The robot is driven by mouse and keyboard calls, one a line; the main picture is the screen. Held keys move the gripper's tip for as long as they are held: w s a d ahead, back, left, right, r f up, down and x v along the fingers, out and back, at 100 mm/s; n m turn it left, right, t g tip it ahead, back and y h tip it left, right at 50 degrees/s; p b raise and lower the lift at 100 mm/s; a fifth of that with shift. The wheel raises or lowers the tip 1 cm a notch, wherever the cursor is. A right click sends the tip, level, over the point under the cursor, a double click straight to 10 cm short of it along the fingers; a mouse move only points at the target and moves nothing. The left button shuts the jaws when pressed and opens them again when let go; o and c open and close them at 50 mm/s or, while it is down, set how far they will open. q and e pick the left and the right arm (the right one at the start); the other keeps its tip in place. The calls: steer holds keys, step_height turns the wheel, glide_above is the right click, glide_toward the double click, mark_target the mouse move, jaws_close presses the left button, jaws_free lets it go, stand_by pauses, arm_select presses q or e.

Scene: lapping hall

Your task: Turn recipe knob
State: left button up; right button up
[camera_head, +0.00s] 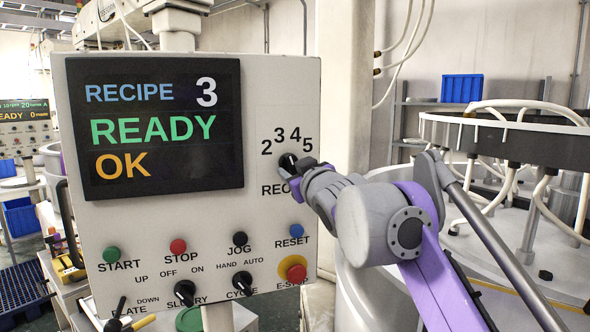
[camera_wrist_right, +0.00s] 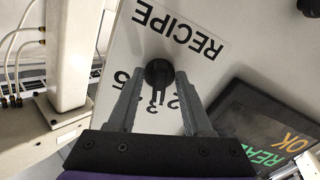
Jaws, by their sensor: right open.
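The black recipe knob (camera_head: 288,162) sits on the right side of the pale control panel (camera_head: 225,215), under the printed numbers 2 to 5. The panel's dark display (camera_head: 155,125) reads RECIPE 3, READY, OK. My right gripper (camera_head: 302,167) is at the knob from the right and hides part of it and of the RECIPE label. In the right wrist view, the knob (camera_wrist_right: 158,73) lies between the tips of my open right gripper (camera_wrist_right: 158,78), one finger on each side; whether they touch it is unclear. My left gripper is not in view.
Below the knob are a blue RESET button (camera_head: 296,230), a red E-STOP on yellow (camera_head: 294,269), a black JOG button (camera_head: 240,239) and small selector knobs. A large round machine with white hoses (camera_head: 500,140) stands at the right.

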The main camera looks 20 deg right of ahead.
jaws_close()
steer(key=shift+m, duration=0.3)
steer(key=m+p, duration=0.1)
steer(key=m, duration=0.1)
steer(key=shift+r+m, duration=0.1)
steer(key=shift+m, duration=0.2)
steer(key=shift+a+m+p, duration=0.2)
steer(key=shift+m+p, duration=0.55)
steer(key=shift+m, duration=1.55)
jaws_free()
